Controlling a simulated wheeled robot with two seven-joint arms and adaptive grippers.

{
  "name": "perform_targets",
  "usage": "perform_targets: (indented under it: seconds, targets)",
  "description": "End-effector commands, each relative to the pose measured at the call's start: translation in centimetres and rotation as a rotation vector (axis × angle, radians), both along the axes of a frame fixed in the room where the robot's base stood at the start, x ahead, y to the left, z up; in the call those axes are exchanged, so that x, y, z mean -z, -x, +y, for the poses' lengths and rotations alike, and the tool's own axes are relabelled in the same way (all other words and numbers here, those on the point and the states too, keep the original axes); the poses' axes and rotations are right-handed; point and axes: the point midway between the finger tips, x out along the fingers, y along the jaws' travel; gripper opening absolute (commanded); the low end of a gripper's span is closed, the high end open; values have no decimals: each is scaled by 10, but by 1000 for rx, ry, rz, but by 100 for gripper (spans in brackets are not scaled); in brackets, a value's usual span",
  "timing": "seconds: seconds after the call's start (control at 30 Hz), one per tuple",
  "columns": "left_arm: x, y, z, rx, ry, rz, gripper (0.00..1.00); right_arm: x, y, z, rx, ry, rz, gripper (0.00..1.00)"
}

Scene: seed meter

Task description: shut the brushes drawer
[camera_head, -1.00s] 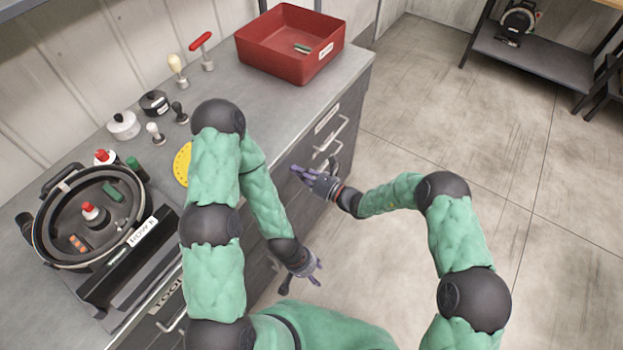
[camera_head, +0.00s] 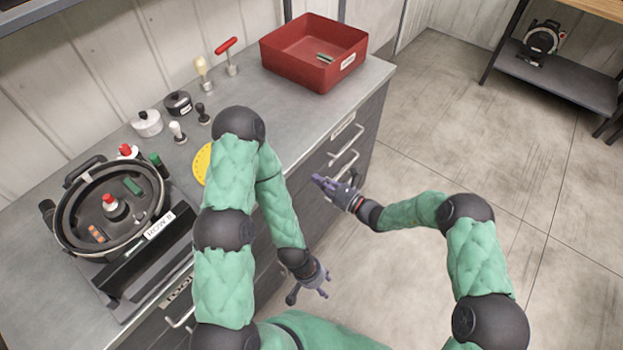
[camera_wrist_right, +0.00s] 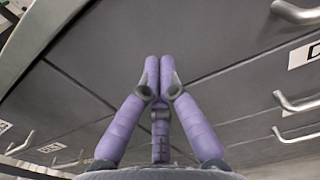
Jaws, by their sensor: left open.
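The dark cabinet front carries several drawers with metal bar handles; one upper handle (camera_head: 342,156) is at its far end. I cannot read which drawer is the brushes drawer, and no drawer clearly stands out from the front. My right gripper (camera_head: 325,185) is beside the far drawers, below the counter edge. In the right wrist view its purple fingertips (camera_wrist_right: 158,68) are together with nothing between them, pointing at the drawer fronts (camera_wrist_right: 215,45). My left gripper (camera_head: 310,284) is lower and nearer, open and empty in front of the cabinet. My left arm hides the middle drawers.
The counter (camera_head: 225,95) holds a red bin (camera_head: 290,65), a round seed meter (camera_head: 75,225) on a stand, a yellow disc (camera_head: 201,163), small pots and several stamp-like tools. Open floor (camera_head: 430,160) lies right of the cabinet. A shelf (camera_head: 565,82) stands at the back right.

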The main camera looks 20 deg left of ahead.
Motion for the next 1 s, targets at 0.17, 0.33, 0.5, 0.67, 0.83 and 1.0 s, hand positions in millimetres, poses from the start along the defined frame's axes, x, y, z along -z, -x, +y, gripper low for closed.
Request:
perform_targets:
  seconds: [0.17,0.33,0.5,0.67,0.83,1.0]
  targets:
    - [-12,0,0,1,0,1,50,-2,6,-39,4,1,4,0]
    - [-20,0,0,0,0,0,50,-1,16,-71,4,1,4,0]
    - [-24,0,0,0,0,1,50,0,23,-93,2,1,2,0]
    - [-26,0,0,0,0,1,50,1,26,-103,-1,1,2,0]
    - [-26,0,0,0,0,1,50,1,27,-104,-1,1,2,0]
    - [-26,0,0,0,0,1,50,6,32,-104,-16,20,7,0]
